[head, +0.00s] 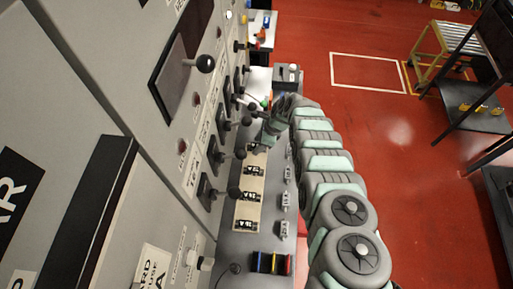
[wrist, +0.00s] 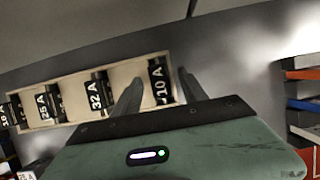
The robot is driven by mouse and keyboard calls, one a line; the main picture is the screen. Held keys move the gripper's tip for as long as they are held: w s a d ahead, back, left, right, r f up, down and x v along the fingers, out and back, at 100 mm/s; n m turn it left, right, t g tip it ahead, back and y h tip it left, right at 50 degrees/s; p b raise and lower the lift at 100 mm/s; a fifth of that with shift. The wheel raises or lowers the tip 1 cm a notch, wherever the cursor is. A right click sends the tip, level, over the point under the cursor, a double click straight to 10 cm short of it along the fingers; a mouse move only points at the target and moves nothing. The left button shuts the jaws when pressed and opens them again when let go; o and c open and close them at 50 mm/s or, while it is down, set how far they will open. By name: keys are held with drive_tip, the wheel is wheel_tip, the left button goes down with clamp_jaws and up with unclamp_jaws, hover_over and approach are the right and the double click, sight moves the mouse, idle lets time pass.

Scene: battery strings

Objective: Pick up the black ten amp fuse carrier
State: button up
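The black ten amp fuse carrier (wrist: 158,76), marked "10 A" in white, sits at the right end of a pale strip (wrist: 70,88) in the wrist view. My gripper (wrist: 158,86) is open, with one finger on each side of this carrier. A gap shows between the carrier and each finger. I cannot tell how far the fingertips are above the strip. In the head view my gripper (head: 260,142) is over the far end of the pale strip (head: 247,210) and hides the ten amp carrier there.
Black carriers marked 32 A (wrist: 98,95) and 25 A (wrist: 46,104) sit left along the strip, with another at the edge. In the head view a grey panel with black ball-ended levers (head: 205,64) stands close left. Small grey fittings (head: 285,199) line the bench's right side.

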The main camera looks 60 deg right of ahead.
clamp_jaws()
idle(0.3)
drive_tip(key=shift+r, duration=0.3)
idle(0.3)
drive_tip(key=shift+r, duration=0.55)
drive_tip(key=shift+s+f+t+y, duration=0.3)
drive_tip(key=shift+t, duration=0.4)
drive_tip(key=shift+d+r+t, duration=0.1)
drive_tip(key=shift+t, duration=0.2)
drive_tip(key=shift+s+t+b, duration=0.1)
drive_tip(key=shift+t+b, duration=0.4)
drive_tip(key=shift+b, duration=0.35)
